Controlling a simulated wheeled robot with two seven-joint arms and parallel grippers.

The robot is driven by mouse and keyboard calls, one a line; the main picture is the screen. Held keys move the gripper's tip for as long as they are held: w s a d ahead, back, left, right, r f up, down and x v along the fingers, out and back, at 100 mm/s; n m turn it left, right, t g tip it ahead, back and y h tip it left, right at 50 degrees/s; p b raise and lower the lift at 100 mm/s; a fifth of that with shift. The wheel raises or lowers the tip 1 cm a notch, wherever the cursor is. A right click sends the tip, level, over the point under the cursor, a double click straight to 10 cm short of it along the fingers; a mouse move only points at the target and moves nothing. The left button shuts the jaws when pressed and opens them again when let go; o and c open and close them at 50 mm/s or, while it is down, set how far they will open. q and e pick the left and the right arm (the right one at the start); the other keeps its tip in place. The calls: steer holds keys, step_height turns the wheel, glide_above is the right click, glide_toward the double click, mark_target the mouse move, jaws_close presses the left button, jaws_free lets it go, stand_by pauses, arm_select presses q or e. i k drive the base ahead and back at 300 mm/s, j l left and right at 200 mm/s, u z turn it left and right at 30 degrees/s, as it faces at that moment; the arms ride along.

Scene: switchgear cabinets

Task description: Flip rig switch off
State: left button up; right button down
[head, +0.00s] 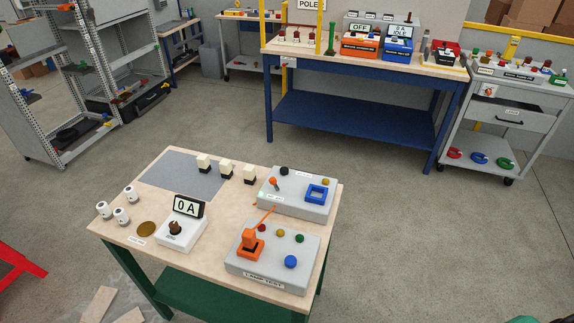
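A grey box labelled what looks like "LAMP TEST" (263,280) sits at the front right of the near wooden table. An orange switch (250,243) stands on its left part, with a thin orange lever angled up to the right. A second grey box (318,207) behind it carries a small orange-tipped toggle lever (273,183) and a blue square frame (317,193). The frames do not make clear which is the rig switch. A display (187,206) reading "0 A" stands on a white box with a dark knob (175,227).
The near table (120,230) also holds white cylinders (121,215), several black-and-cream blocks (227,167), a brass disc (147,228) and a grey mat (180,173). A blue workbench (360,115), a grey cart (505,120) and shelving (65,75) stand behind. Floor between them is clear.

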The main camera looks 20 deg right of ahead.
mark_target(273, 181)
steer(key=i+j+z, duration=0.2)
steer(key=j+z, duration=0.15)
steer(key=i+j+z, duration=0.15)
steer(key=j+z, duration=0.55)
steer(key=i+j, duration=0.05)
steer(key=j, duration=0.05)
